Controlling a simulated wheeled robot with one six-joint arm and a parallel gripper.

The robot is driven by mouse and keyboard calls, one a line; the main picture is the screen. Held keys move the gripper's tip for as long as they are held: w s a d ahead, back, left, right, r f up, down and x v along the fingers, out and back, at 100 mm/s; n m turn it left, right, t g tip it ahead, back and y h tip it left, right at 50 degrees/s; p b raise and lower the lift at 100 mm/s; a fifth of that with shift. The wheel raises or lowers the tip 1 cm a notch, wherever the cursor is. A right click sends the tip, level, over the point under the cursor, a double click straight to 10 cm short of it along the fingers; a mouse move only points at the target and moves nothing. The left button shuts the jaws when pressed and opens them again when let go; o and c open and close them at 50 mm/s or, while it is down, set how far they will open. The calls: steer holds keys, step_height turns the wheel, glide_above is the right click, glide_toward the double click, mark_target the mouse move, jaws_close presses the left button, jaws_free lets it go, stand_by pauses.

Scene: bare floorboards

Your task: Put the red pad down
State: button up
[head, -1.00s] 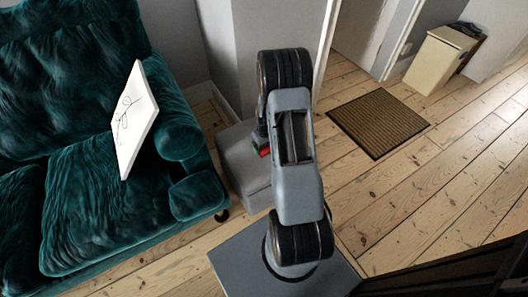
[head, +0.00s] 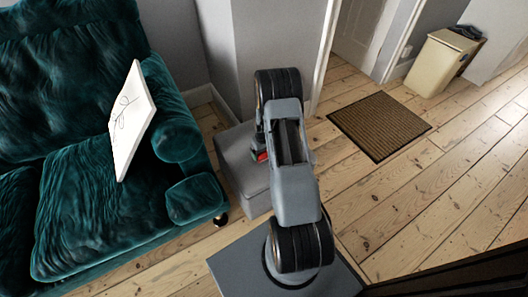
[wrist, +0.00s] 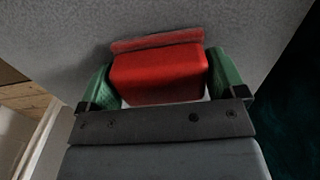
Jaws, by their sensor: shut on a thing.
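The red pad (wrist: 160,76) is a block with rounded edges, seen large in the wrist view between the two green fingers. My gripper (wrist: 163,68) is shut on its sides. A thin red strip shows along its far edge, close against a grey surface. A bit of the red pad also shows in the head view (head: 262,156), mostly hidden by my arm. It is over or at the top of a grey ottoman (head: 233,150). I cannot tell whether the pad touches the ottoman.
A dark green velvet sofa (head: 85,205) stands to the left, with a white canvas (head: 132,125) leaning on it. A brown doormat (head: 380,126) lies on the floorboards at the right. A cream bin (head: 440,65) stands at the back right. The floor between is clear.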

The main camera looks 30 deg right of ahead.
steer(key=shift+f, duration=0.15)
steer(key=o, duration=0.5)
steer(key=shift+o, duration=0.2)
steer(key=a+r+p, duration=0.2)
steer(key=r, duration=0.8)
steer(key=a+r+p, duration=0.2)
steer(key=a+r, duration=0.1)
steer(key=r, duration=0.7)
steer(key=s+a+r+t, duration=0.2)
steer(key=s+a+r, duration=1.2)
steer(key=s, duration=0.3)
steer(key=shift+r+n+t, duration=0.3)
steer(key=shift+r+t, duration=0.1)
steer(key=shift+r, duration=0.2)
